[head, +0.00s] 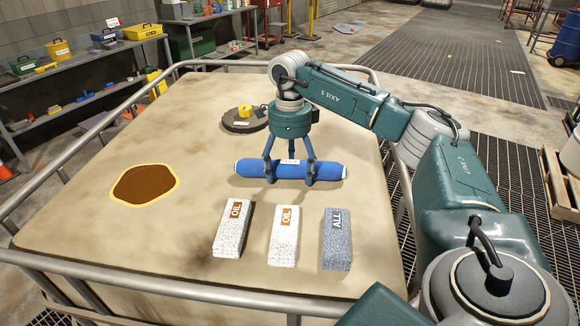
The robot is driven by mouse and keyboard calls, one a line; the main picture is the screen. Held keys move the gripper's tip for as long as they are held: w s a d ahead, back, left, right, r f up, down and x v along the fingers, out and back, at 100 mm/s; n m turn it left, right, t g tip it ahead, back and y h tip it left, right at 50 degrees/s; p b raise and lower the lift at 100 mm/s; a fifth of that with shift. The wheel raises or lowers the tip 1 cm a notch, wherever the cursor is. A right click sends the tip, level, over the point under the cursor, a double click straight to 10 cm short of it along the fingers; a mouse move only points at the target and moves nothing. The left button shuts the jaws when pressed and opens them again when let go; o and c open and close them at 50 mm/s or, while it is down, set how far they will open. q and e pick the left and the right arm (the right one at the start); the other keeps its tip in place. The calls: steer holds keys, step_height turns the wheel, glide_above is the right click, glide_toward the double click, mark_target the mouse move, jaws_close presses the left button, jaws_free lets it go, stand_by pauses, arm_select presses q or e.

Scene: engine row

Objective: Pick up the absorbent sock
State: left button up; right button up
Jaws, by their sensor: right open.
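The absorbent sock (328,171) is a blue roll with a pale label. It lies lengthwise left to right on the beige table top (120,235). My right gripper (289,178) is above it, pointing down, with its fingers spread on the front and around the middle of the sock. The jaws are open, and I cannot tell whether the fingers touch the sock. The left gripper does not show.
A yellow object on a dark disc (245,119) sits behind. A brown, yellow-edged patch (146,185) lies left. Metal rails (150,290) edge the table.

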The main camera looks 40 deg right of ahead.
steer(key=shift+r, duration=0.1)
steer(key=c, duration=1.4)
steer(key=shift+o, duration=0.2)
